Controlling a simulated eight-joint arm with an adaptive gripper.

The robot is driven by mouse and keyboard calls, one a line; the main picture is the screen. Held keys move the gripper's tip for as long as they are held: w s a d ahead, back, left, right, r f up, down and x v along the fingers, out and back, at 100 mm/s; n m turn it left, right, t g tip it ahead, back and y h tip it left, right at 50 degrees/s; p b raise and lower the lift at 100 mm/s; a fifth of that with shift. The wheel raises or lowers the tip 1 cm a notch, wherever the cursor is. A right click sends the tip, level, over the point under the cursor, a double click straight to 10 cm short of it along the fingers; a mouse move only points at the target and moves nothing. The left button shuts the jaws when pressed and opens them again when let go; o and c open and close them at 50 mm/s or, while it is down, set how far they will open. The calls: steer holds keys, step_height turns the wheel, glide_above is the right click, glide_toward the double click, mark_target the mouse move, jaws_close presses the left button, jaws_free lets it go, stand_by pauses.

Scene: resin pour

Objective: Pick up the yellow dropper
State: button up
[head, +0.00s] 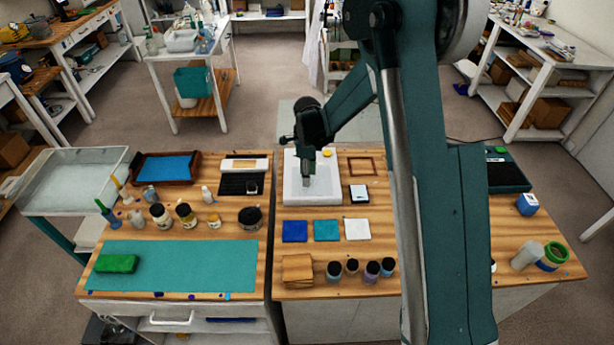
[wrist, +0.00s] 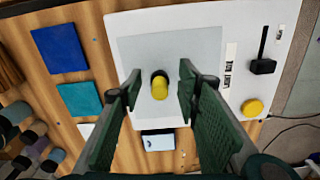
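The yellow dropper (wrist: 160,88) shows in the wrist view as a short yellow cylinder with a black end, over the grey plate of a white flat device (wrist: 200,22). My gripper (wrist: 160,72) is open, with one finger on each side of the dropper in that picture and a gap to both. I cannot tell how far above it the fingertips are. In the head view my gripper (head: 307,180) points down over the white device (head: 290,195), and I cannot make out the dropper there.
A yellow disc (wrist: 252,107) and a black piece (wrist: 263,66) sit on the device. Blue (head: 294,231), teal (head: 327,230) and white (head: 357,229) squares lie in front. A small white-faced block (wrist: 158,141) lies close by. Several jars (head: 351,266) stand at the front edge.

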steer(key=shift+f, duration=0.25)
stand_by(0.4)
steer(key=c, duration=0.8)
